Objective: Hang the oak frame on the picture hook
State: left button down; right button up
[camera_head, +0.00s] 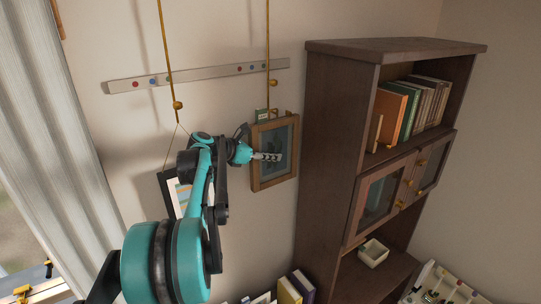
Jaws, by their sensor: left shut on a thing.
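The oak frame (274,184) is upright against or close to the wall, around a dark picture with a leaf-like print. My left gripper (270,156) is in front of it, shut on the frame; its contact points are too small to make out. A brass rod (268,45) with a round knob (273,82) hangs down to just above the frame. Small brass parts show at the frame's top edge, beside a small green tag (262,114). I cannot tell whether the frame and a hook touch. My right gripper is out of view.
A second brass rod (165,45) holds a dark-framed picture (173,190) by a cord, partly behind my left arm. A pale rail with coloured dots (205,77) crosses the wall. A tall dark bookcase (335,130) stands close right of the frame. A curtain (50,130) hangs left.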

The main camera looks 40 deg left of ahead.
pick_arm(q)
jog(key=c, duration=1.3)
grip_release()
jog(key=shift+o, duration=0.2)
jog(key=v, duration=1.2)
jog(key=shift+d, duration=0.1)
